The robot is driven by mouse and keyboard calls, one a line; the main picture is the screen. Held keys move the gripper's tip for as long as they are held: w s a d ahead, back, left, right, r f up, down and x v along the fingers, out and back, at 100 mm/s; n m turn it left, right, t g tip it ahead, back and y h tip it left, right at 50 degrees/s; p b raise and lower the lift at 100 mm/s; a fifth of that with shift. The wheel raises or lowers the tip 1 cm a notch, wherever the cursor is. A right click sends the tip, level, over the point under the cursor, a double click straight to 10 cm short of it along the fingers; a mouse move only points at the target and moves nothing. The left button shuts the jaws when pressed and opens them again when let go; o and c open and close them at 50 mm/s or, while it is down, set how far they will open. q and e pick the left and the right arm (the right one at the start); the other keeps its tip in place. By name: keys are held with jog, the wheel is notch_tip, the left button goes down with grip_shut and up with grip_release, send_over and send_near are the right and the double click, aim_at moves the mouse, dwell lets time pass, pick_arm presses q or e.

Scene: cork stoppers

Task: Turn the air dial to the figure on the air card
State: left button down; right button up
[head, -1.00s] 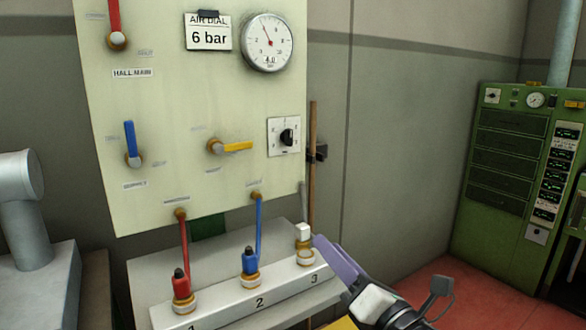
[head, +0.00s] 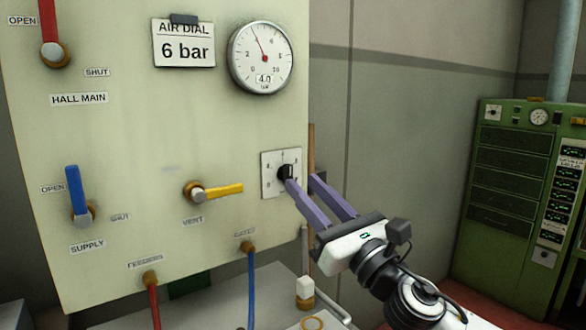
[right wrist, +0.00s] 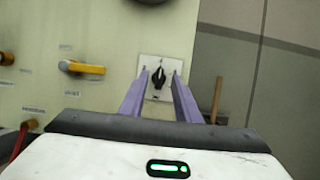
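The air card (head: 184,45) is clipped at the top of the pale panel and reads "AIR DIAL 6 bar". The round gauge (head: 261,58) beside it reads 4.0, with its red needle near 4. The air dial (head: 285,172) is a black knob on a white square plate at the panel's right edge. My right gripper (head: 299,180) is open, its purple fingers reaching toward the knob. In the right wrist view the knob (right wrist: 158,76) lies ahead between the fingertips; I cannot tell whether they touch it. My left gripper is not in view.
The yellow vent lever (head: 222,190) sticks out left of the dial. The blue supply lever (head: 73,190) and red hall main lever (head: 48,25) are further left. Red and blue hoses (head: 250,285) hang below. A green cabinet (head: 505,180) stands at the right.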

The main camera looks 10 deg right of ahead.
aim_at(290, 171)
jog(key=x, duration=0.4)
jog(key=shift+w, duration=0.1)
jog(key=shift+w+a+r+p, duration=0.1)
jog(key=shift+w+a+p, duration=0.1)
jog(key=shift+w+p, duration=0.15)
jog(key=shift+w, duration=0.1)
grip_shut()
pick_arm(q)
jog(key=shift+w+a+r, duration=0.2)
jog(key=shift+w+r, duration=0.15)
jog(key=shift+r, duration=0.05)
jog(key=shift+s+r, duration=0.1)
pick_arm(e)
jog(key=shift+m, duration=0.3)
